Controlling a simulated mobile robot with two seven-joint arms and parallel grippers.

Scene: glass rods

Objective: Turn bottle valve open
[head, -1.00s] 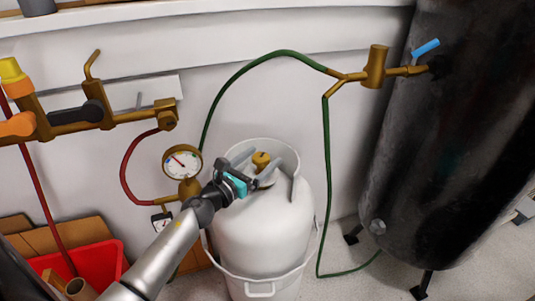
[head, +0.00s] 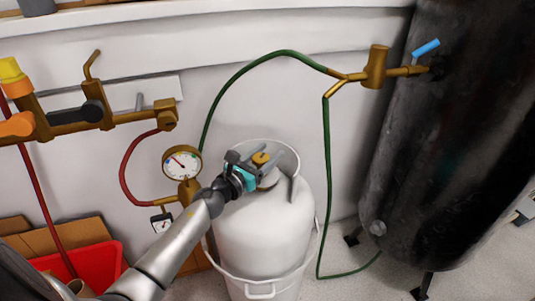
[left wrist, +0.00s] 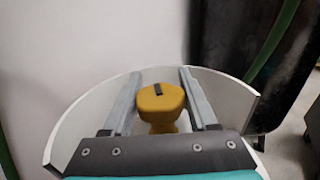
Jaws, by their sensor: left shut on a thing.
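The white gas bottle (head: 262,225) stands upright on the floor in the middle of the head view, with a white collar around its top. Its valve knob (head: 261,158) is yellow-brown; in the left wrist view the valve knob (left wrist: 161,100) shows with a dark mark on top. My left gripper (head: 252,160) reaches in from the left to the bottle's top. In the left wrist view its fingers (left wrist: 160,98) lie one on each side of the knob, inside the collar. It is shut on the knob; the contact itself is hard to see. My right gripper is not in view.
A pressure gauge (head: 182,163) and brass fittings stand just left of the bottle. A green hose (head: 327,190) hangs behind and right of it. A large dark tank (head: 450,130) stands at right. A red bin (head: 95,265) is at lower left.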

